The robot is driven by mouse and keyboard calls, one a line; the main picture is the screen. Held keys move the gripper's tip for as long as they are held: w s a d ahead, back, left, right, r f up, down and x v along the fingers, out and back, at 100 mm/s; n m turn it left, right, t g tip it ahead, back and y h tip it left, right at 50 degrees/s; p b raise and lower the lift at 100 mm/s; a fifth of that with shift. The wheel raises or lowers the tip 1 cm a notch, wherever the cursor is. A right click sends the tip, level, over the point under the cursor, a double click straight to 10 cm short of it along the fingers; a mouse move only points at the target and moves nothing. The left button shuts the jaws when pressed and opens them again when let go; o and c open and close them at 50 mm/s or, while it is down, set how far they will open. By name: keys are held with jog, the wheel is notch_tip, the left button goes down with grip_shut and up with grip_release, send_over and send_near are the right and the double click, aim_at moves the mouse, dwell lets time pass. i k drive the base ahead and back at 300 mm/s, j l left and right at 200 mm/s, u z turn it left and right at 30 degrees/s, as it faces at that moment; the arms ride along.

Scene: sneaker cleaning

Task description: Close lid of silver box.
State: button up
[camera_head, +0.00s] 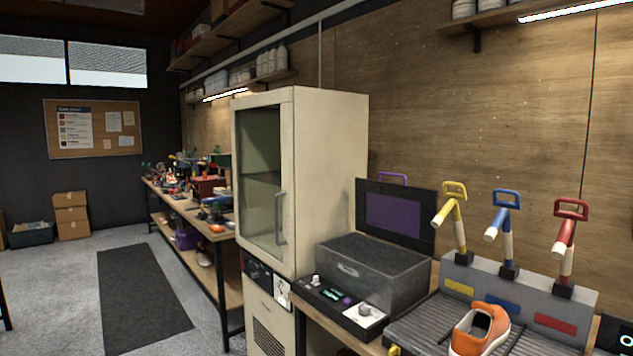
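The silver box (362,283) stands on the workbench right of the cream cabinet. It is a dark grey metallic box with a handle on its front. Its lid (394,214) stands upright at the back, open. The lid has a purple panel on its inner face, and a purple handle (393,178) shows above its top edge. A control panel (338,305) with knobs and a small display lies in front of the box. My gripper is not in view.
A tall cream cabinet (332,170) with a glass door stands just left of the box. An orange sneaker (480,330) sits on a ribbed tray (413,328) at right, below yellow, blue and red handled tools (507,222). The floor at left is open around a dark mat (143,290).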

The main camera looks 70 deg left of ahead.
aim_at(405, 223)
jog(key=j+u, duration=0.1)
jog(key=u, duration=2.15)
